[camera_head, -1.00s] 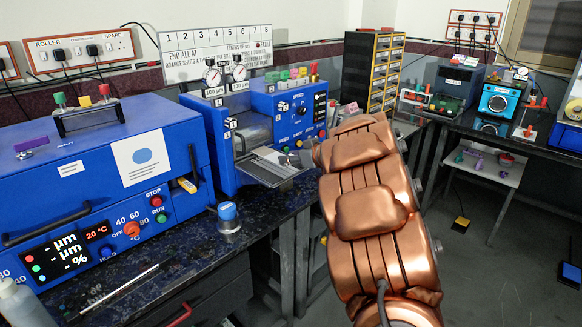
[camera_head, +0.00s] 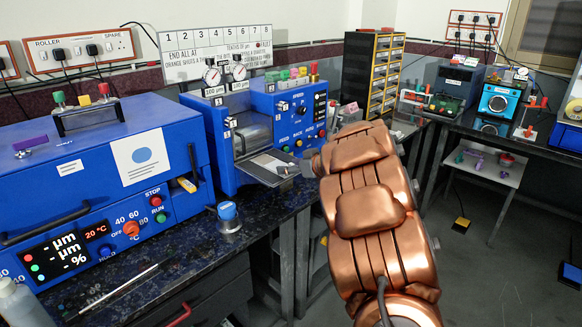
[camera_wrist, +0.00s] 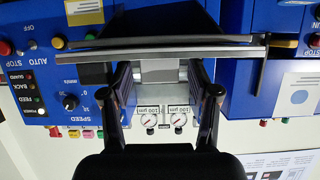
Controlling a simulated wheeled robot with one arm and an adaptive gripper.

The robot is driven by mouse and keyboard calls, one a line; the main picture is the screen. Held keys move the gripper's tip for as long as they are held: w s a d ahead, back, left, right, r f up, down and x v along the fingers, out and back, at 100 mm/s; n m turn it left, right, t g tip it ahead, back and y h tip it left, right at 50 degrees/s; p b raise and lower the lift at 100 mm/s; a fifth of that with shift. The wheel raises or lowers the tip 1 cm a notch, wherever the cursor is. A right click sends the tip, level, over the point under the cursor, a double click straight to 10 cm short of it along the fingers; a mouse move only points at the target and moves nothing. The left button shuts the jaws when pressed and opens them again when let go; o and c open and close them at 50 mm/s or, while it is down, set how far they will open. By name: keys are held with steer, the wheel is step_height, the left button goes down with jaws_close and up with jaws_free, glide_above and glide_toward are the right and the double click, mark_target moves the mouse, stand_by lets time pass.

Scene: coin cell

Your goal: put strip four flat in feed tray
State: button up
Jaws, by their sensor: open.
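The feed tray (camera_head: 252,172) juts out from the front of the blue rolling machine (camera_head: 218,130) in the head view. A flat dark grey patch (camera_head: 268,164) shows on it; I cannot tell if this is strip four or the tray's own surface. In the wrist view, which is upside down, my gripper (camera_wrist: 166,92) has its two dark fingers spread wide, with the grey roller area (camera_wrist: 160,72) between them. Long grey bars (camera_wrist: 170,53) cross just beyond the fingertips; I cannot tell if one is a strip.
A small blue-capped pot (camera_head: 228,216) and a thin rod (camera_head: 120,288) are on the bench. Two dial gauges (camera_head: 213,77) sit above the machine. Floor at right is mostly clear.

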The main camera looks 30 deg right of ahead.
steer(key=shift+r, duration=0.2)
steer(key=v, duration=1.2)
steer(key=shift+f, duration=0.1)
